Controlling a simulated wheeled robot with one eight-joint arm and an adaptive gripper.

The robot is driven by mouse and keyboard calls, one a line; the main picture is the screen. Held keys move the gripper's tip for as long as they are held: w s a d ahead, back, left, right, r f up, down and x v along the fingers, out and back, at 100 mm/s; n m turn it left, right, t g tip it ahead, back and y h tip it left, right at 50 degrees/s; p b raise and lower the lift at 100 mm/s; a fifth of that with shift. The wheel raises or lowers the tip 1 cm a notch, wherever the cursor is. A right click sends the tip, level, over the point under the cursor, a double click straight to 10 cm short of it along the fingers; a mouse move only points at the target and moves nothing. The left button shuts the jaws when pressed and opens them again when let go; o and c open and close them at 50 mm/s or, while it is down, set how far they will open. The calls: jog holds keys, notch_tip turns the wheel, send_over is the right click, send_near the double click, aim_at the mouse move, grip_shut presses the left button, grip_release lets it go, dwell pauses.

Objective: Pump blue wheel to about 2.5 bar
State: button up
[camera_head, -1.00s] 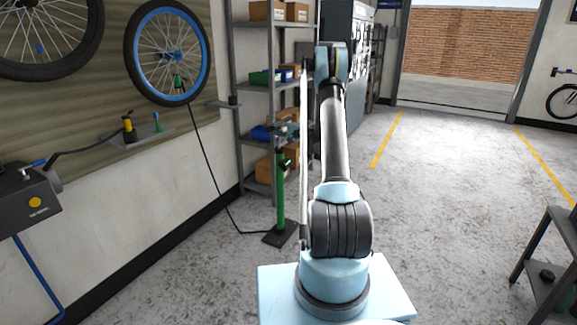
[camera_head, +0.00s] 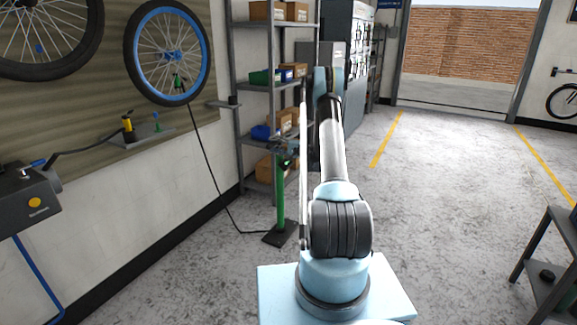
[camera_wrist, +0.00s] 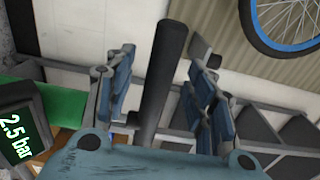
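The blue wheel (camera_head: 205,60) hangs on the wall board. A green hose end (camera_head: 178,82) is at its lower spokes, with a black hose running down to the green floor pump (camera_head: 280,205). My gripper (camera_head: 287,152) is at the top of the pump, partly hidden by my arm. In the wrist view my gripper (camera_wrist: 163,85) is open, its fingers on either side of the black pump handle (camera_wrist: 168,60) with visible gaps. The pump's display (camera_wrist: 15,138) reads 2.5 bar, beside its green body (camera_wrist: 62,103). The blue rim (camera_wrist: 262,38) also shows there.
A grey shelf rack (camera_head: 240,100) with boxes and bins stands behind the pump. A grey compressor box (camera_head: 30,205) is on the left wall, and a small wall shelf (camera_head: 140,138) holds tools. A dark table (camera_head: 545,260) is at the right. The middle floor is clear.

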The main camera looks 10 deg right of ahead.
jog(key=shift+s, duration=0.1)
jog(key=v, duration=0.9)
dwell(0.7)
